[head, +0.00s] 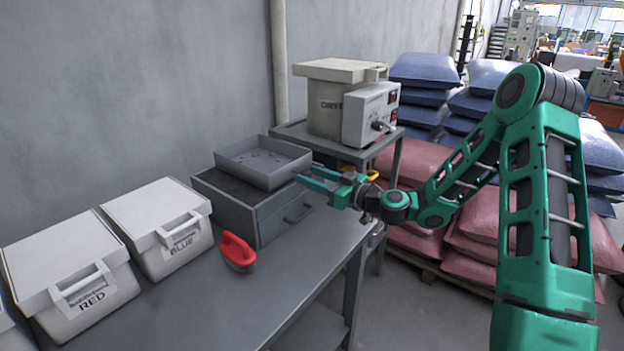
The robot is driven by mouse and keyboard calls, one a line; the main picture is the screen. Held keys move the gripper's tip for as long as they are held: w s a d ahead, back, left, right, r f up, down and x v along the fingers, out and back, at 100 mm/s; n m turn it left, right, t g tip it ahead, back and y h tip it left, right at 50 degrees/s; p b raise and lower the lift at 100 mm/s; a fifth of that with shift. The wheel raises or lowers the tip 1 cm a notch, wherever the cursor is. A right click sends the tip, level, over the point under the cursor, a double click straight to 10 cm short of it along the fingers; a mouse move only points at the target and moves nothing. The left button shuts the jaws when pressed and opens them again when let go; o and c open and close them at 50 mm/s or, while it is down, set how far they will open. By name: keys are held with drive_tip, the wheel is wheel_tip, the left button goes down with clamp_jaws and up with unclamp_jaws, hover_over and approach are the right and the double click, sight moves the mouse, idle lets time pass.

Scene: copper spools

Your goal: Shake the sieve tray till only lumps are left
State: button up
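The sieve tray (291,172) is a shallow grey square tray with low walls. A few small dark bits show on its floor, too small to make out. It sits over the back right part of a dark grey box (276,222) with a handle on its front, and part of the box's dark top shows at the left.
A red-handled block (237,252) stands in front of the box on the grey table (222,305). White lidded bins marked BLUE (160,225) and RED (70,265) stand at the left. A beige dryer (328,105) with a control box (368,115) stands behind. Sacks (412,165) are stacked at the right.

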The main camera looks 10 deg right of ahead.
drive_tip(key=v, duration=1)
drive_tip(key=shift+s+d, duration=0.2)
drive_tip(key=shift+d, duration=0.05)
idle(0.3)
drive_tip(key=x, duration=1)
drive_tip(key=shift+w+a, duration=0.25)
drive_tip(key=shift+a, duration=0.1)
clamp_jaws()
